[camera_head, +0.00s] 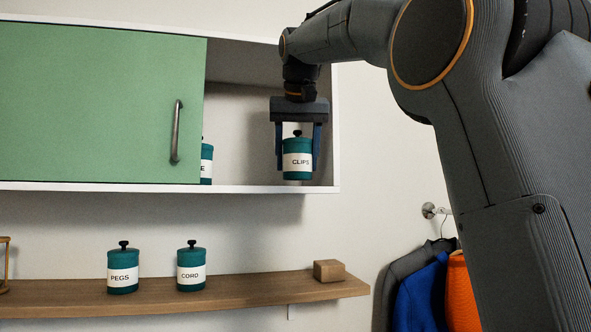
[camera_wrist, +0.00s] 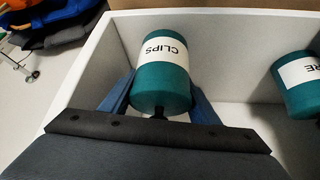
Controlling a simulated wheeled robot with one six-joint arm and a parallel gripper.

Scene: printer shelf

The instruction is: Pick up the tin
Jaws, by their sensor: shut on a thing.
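A teal tin labelled CLIPS (camera_head: 297,172), with a white band and a black knob on its lid, is in the open right part of the wall cabinet. It also shows in the wrist view (camera_wrist: 162,85). My gripper (camera_head: 297,160) comes from above, with one blue finger on each side of the tin, and is shut on it. The tin is upright near the cabinet's floor; I cannot tell whether it touches it. A second teal tin (camera_head: 207,163), its label ending in E, stands in the cabinet, partly hidden by the door. Tins labelled PEGS (camera_head: 123,280) and CORD (camera_head: 191,279) stand on the lower shelf.
The green sliding door (camera_head: 95,105) with a dark handle (camera_head: 176,132) covers the cabinet's left part. The wooden shelf (camera_head: 240,292) below holds a small wooden block (camera_head: 329,270). Clothes (camera_head: 425,290) hang at the right.

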